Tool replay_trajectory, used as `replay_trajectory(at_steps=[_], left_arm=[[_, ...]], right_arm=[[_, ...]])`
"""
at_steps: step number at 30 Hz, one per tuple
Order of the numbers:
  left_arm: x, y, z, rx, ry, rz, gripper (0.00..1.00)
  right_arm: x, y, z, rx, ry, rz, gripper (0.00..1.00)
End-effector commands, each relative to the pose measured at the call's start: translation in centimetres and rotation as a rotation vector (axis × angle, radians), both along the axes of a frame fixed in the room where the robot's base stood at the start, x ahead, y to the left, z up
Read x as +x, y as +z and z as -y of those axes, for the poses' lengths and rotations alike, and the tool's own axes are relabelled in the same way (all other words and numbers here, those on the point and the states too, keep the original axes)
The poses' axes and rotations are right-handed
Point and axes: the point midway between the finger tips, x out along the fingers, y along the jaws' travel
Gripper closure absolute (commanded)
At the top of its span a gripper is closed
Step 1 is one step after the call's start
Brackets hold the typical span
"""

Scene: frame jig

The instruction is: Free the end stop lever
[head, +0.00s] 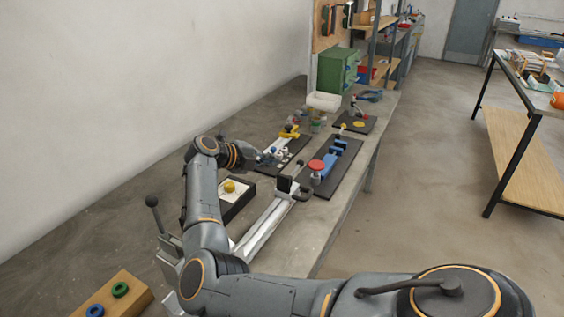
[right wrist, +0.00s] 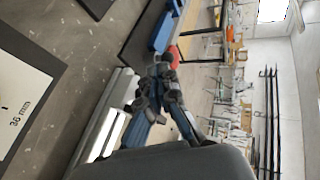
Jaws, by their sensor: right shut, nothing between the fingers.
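A silver rail (head: 262,224) runs along the bench, with a dark block and a black looped handle (head: 301,193) at its far end. I take this handle for the end stop lever, but its latch state is too small to tell. My right gripper (head: 253,160) is up and left of the handle in the head view, apart from it as far as I can tell. In the right wrist view the right gripper (right wrist: 164,62) has its fingers together and empty, with the silver rail (right wrist: 106,118) behind them. My left gripper is not in view.
A tray with a yellow knob (head: 230,187) lies left of the rail. A blue clamp with a red knob (head: 316,165) stands beyond the handle. A black ball-topped lever (head: 152,201) stands at left, near a wooden block (head: 131,288) with rings. Bare bench lies along the wall.

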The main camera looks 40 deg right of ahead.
Motion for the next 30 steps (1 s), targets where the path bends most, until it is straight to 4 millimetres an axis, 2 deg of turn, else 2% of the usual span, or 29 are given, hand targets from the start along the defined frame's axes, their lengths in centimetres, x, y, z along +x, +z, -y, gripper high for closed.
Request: replay_trajectory(at_steps=[3,9,30], left_arm=[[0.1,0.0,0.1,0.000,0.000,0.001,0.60],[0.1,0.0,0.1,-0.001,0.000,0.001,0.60],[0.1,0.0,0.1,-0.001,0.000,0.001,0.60]], right_arm=[[0.3,1.1,-2.1,0.000,0.001,0.002,1.00],[0.4,2.1,-3.8,-0.001,-0.001,0.000,1.00],[0.4,2.2,-4.1,-0.001,-0.001,0.000,1.00]])
